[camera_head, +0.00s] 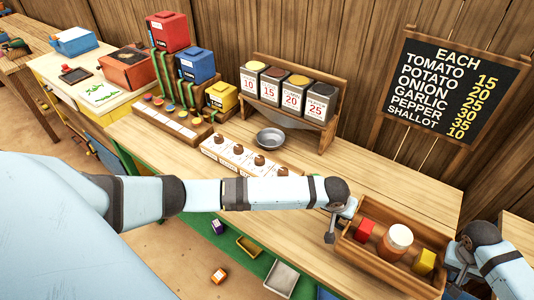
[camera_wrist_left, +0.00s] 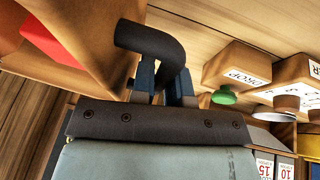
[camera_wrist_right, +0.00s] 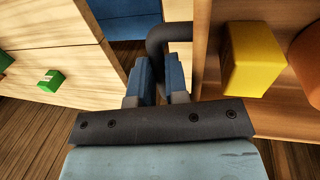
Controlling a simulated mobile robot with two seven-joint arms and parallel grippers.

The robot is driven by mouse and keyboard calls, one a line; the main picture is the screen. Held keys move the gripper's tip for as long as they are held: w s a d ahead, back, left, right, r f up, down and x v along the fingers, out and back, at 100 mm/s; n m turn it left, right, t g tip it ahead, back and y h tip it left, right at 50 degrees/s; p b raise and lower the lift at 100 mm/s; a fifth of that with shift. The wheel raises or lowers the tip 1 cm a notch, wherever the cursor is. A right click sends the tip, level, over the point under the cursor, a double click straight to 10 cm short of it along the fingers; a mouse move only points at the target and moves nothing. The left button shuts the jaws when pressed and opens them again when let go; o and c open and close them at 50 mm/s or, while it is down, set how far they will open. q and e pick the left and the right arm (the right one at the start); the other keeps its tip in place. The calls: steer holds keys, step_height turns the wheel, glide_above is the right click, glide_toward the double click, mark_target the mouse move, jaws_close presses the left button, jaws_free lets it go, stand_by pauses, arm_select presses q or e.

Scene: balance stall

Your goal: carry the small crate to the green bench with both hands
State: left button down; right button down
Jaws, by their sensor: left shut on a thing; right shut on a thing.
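The small crate (camera_head: 385,272) is a wooden box at the lower right of the head view, over the wooden counter. It holds a red block (camera_head: 365,228), a jar with a pale lid (camera_head: 396,240) and a yellow block (camera_head: 425,261). My left gripper (camera_head: 337,222) is shut on a dark handle (camera_wrist_left: 150,40) at the crate's left end. My right gripper (camera_head: 457,268) is shut on the dark handle at its right end, seen in the right wrist view (camera_wrist_right: 160,42). I cannot tell whether the crate touches the counter. A green surface (camera_head: 228,238) shows low beside the counter; I cannot tell whether it is the green bench.
A row of labelled tins (camera_head: 283,90), a metal bowl (camera_head: 270,138) and a wooden tray with knobs (camera_head: 225,153) stand on the counter (camera_head: 375,175). A price board (camera_head: 450,85) stands behind. Bare counter lies behind the crate. Small bins (camera_head: 282,277) sit below.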

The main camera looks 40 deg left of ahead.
arm_select(q)
steer(key=shift+f, duration=0.1)
arm_select(e)
steer(key=shift+f, duration=0.1)
